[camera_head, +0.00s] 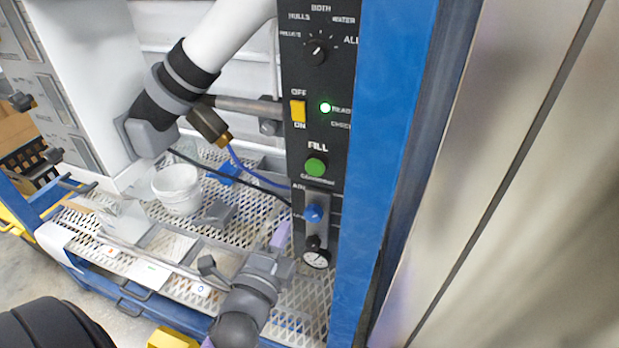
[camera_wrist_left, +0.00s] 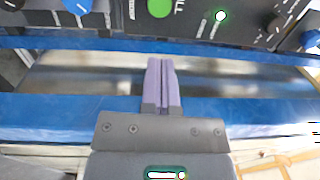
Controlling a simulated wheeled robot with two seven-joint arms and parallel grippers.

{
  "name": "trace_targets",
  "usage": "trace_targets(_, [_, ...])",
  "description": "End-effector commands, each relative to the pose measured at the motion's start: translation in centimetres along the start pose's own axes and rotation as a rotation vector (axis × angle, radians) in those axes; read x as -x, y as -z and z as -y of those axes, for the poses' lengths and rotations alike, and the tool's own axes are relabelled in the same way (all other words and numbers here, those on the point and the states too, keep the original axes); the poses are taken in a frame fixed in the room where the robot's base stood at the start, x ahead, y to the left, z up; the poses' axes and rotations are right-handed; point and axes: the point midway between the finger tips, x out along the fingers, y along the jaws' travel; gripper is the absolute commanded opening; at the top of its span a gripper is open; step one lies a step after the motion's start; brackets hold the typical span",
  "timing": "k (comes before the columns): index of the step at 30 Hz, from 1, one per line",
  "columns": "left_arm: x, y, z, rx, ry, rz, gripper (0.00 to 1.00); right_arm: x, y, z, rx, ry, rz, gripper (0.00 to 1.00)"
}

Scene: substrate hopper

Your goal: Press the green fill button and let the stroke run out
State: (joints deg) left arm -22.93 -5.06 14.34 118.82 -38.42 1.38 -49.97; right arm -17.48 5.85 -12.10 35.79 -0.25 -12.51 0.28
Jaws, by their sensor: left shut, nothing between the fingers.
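The round green fill button (camera_head: 316,167) sits on the black control panel (camera_head: 301,143) under the word FILL. It also shows at the top edge of the left wrist view (camera_wrist_left: 160,8), partly cut off. My left gripper (camera_head: 281,234) has purple fingers and is below and slightly left of the button in the head view, apart from it. In the left wrist view its fingers (camera_wrist_left: 161,66) are together with nothing between them, pointing toward the panel side. My right gripper is in neither view.
Above the button are a yellow switch (camera_head: 298,110), a lit green lamp (camera_head: 325,107) and a selector knob (camera_head: 315,52). Below are a blue knob (camera_head: 313,213) and a gauge (camera_head: 316,259). A blue post (camera_head: 375,150) stands right; a white bucket (camera_head: 177,190) stands on the mesh shelf.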

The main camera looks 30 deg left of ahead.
Motion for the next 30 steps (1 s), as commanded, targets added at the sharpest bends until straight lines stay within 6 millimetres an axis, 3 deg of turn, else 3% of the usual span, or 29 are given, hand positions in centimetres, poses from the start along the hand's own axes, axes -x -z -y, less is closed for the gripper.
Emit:
trace_targets(4, [-0.4,0.0,0.0,0.002,0.0,-0.002,0.0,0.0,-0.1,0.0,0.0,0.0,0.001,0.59])
trace_targets(7, [-1.8,0.1,0.0,0.002,0.002,-0.003,0.0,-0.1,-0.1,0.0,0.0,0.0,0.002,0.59])
trace_targets(21, [-11.6,0.1,-0.2,0.003,0.0,-0.002,0.0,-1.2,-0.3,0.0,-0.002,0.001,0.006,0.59])
trace_targets(30, [-14.0,0.0,-0.2,0.003,-0.003,-0.001,0.0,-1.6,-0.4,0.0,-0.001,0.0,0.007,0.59])
